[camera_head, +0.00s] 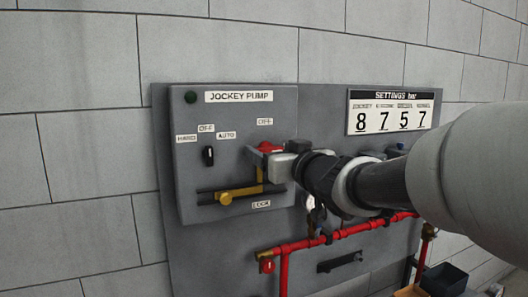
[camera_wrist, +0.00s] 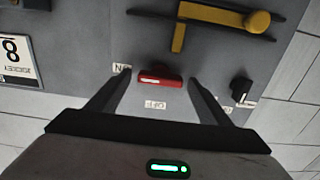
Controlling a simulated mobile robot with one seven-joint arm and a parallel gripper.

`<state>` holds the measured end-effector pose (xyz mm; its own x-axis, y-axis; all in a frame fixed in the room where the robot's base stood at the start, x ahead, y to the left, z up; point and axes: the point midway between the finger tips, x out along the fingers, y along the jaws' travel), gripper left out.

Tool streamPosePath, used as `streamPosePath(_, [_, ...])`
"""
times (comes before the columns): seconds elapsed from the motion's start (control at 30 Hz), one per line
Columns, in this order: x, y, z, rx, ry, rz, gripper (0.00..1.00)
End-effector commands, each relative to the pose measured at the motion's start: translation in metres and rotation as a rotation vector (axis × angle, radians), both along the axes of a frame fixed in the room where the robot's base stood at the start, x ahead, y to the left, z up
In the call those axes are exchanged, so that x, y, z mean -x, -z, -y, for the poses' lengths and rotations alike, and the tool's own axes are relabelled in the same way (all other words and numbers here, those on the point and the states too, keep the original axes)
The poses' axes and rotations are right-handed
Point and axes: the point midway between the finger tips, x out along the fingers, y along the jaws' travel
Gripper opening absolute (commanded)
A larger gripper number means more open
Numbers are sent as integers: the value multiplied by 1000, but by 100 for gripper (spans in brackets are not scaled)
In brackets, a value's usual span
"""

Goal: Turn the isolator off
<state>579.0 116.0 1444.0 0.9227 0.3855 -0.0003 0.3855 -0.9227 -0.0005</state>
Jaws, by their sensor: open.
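The isolator's red handle (camera_head: 269,147) is on the grey jockey pump panel (camera_head: 230,110), below an OFF label. It is partly hidden by my gripper in the head view. In the wrist view the red handle (camera_wrist: 160,80) lies crosswise, with an ON label (camera_wrist: 121,69) by one end and an OFF label (camera_wrist: 155,104) on its near side. My gripper (camera_wrist: 158,86) is open, with one finger toward each end of the handle. I cannot tell whether the fingers touch it. In the head view my gripper (camera_head: 280,163) is close to the panel.
A yellow lock bar with a round knob (camera_head: 226,198) sits in a dark slot just below the handle. A black selector switch (camera_head: 208,155) is to the left. Red pipes (camera_head: 340,234) run below my arm. A settings sign (camera_head: 390,111) is at right.

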Motion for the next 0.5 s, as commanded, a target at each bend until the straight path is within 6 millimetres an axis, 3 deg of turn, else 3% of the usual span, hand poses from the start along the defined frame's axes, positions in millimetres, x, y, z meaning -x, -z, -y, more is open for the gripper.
streamPosePath(0.07, [0, 0, 0, 0, 0, 0, 73])
streamPosePath(0.3, [0, 0, 0, 0, 0, 0, 32])
streamPosePath(0.5, [1, 0, 0, 9, 0, 4, 32])
